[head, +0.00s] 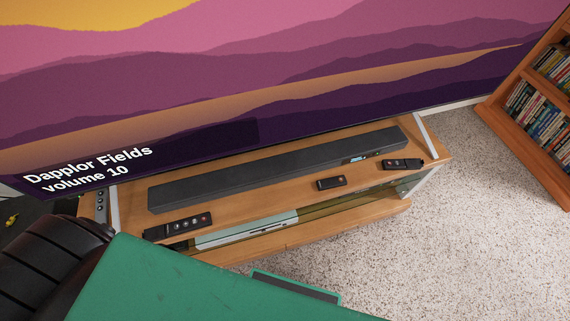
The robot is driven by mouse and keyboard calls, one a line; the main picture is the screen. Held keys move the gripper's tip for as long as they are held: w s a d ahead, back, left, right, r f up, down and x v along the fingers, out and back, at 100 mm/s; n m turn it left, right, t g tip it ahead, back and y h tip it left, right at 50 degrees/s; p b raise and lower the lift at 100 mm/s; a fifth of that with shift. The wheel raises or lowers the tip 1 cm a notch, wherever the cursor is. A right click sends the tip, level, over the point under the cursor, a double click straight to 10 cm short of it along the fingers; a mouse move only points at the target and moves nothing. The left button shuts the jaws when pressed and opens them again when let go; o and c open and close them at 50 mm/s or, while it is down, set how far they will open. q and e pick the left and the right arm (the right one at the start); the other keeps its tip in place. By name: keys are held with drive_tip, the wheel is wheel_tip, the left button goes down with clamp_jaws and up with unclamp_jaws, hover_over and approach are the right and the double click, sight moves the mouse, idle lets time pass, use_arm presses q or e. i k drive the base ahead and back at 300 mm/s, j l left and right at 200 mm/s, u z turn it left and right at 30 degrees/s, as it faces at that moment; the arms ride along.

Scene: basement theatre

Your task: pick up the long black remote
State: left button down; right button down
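Several dark remotes lie on the wooden TV stand (300,207) in the head view. The longest-looking black one (178,226) lies at the stand's front left edge, with round buttons on its upper face. A short black remote (331,183) lies near the middle, in front of the soundbar. Another black remote (402,164) lies farther right, near the soundbar's right end. A dark, narrow piece with round buttons (101,207) shows at the stand's far left end. Neither of my grippers can be made out in this view.
A long dark soundbar (280,168) stands behind the remotes, below a large screen (300,60). The stand has a lower shelf (350,214). A bookcase (535,100) stands at right. Speckled carpet (470,240) is clear. Green and black shapes, unclear whether mine, block the lower left.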

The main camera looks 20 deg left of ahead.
sight(170, 230)
drive_tip(key=u, duration=2.1)
